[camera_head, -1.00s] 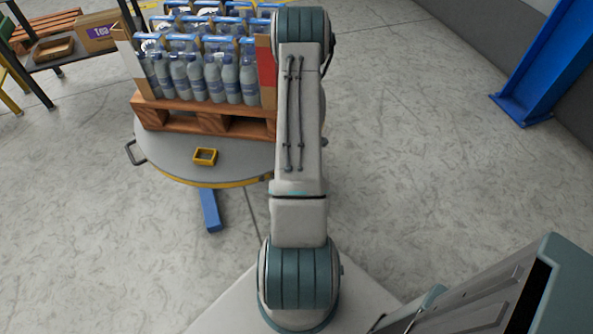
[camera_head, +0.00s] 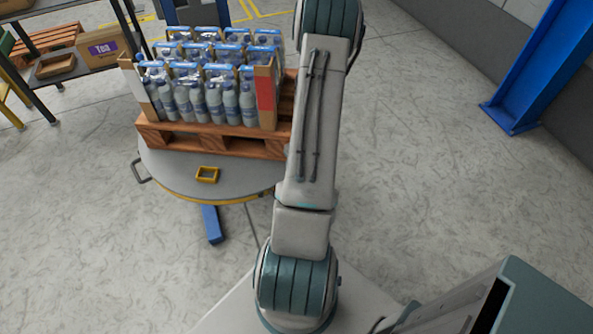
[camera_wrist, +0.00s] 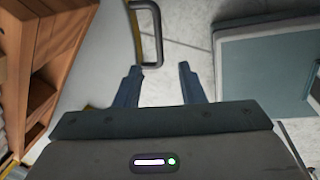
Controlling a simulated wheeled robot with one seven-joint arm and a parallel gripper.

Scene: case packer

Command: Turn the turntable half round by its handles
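The turntable (camera_head: 180,178) is a round grey disc with a yellow edge on a blue foot. A dark handle (camera_head: 140,171) sticks out from its left rim in the head view. The wrist view shows a handle (camera_wrist: 150,38) on the rim just ahead of my gripper (camera_wrist: 160,72). My gripper is open, its two dark fingers spread apart, with bare floor between them. The handle's near end lies close to the left fingertip; I cannot tell whether they touch. In the head view my arm hides the turntable's right side, and my gripper is not seen.
A wooden pallet (camera_head: 200,141) with several packs of bottles (camera_head: 205,100) stands on the turntable. A small yellow frame (camera_head: 207,175) lies on the disc. A shelf with a Tea box (camera_head: 103,48) is at back left, a blue post (camera_head: 535,65) at right. The floor between is clear.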

